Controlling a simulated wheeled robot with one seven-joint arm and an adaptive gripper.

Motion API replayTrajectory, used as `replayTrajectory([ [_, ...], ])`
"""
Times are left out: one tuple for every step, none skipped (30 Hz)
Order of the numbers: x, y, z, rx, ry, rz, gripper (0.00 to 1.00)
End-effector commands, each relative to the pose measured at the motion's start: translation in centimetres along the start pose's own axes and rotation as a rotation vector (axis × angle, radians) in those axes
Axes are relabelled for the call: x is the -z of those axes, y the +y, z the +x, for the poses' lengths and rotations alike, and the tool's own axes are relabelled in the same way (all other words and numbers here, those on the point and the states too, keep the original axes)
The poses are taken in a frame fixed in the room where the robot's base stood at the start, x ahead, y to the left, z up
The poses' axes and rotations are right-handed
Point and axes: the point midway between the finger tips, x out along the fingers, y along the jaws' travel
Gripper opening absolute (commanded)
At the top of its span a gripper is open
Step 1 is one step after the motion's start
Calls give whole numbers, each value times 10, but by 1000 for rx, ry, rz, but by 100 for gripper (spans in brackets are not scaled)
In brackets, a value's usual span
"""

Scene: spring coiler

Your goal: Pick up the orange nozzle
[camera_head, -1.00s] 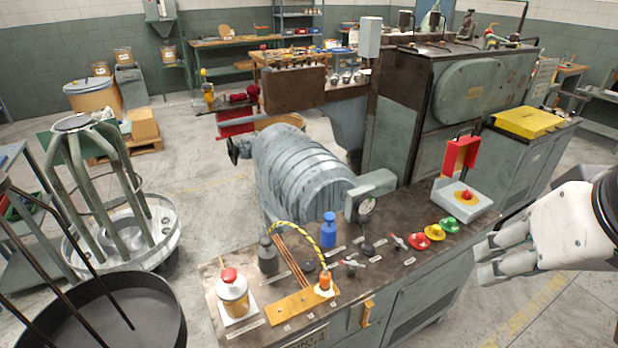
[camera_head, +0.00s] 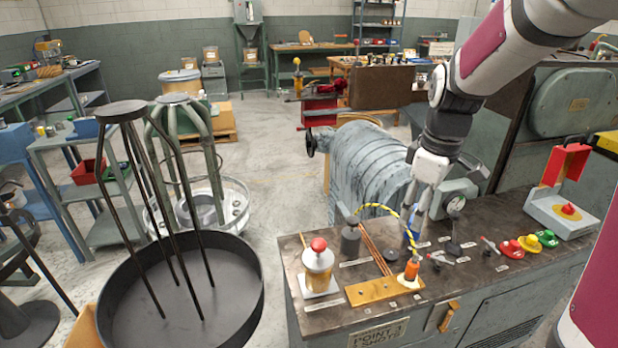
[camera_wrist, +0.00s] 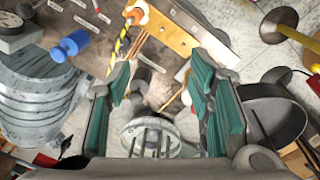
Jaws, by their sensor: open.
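The orange nozzle (camera_head: 411,271) stands upright on a white base at the right end of a yellow plate on the workbench. A yellow-and-black striped hose (camera_head: 385,208) arches near it. In the wrist view the orange nozzle (camera_wrist: 136,15) is at the top edge, left of centre, beyond the fingertips. My gripper (camera_head: 416,212) is above and behind the nozzle in the head view, pointing down, apart from it. In the wrist view my gripper (camera_wrist: 155,75) has its green-padded fingers spread wide, with nothing held between them.
The blue bottle (camera_head: 413,235) is partly hidden by my gripper. Copper rods (camera_head: 375,250) lie near. Red, yellow and green buttons (camera_head: 530,243) sit to the right.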

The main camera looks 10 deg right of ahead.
Motion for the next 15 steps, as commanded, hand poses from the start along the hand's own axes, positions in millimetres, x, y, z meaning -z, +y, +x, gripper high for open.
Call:
replayTrajectory([
  [0, 16, 28, 22, -21, -31, 48],
  [0, 24, 39, 32, -30, -54, 48],
  [-2, 33, 53, 44, -40, -83, 48],
  [-3, 39, 62, 53, -46, -102, 48],
  [-4, 44, 71, 60, -52, -121, 48],
  [-6, 49, 81, 70, -58, -142, 48],
  [-7, 53, 86, 75, -61, -154, 48],
  [-8, 56, 92, 80, -65, -166, 48],
  [-9, 59, 97, 85, -68, -178, 48],
  [-10, 60, 101, 89, -70, -186, 48],
  [-11, 62, 104, 91, -71, -191, 48],
  [-11, 62, 108, 93, -72, -197, 48],
  [-12, 63, 111, 94, -73, -200, 48],
  [-12, 63, 115, 95, -73, -201, 48],
  [-13, 62, 121, 97, -74, -202, 48],
])
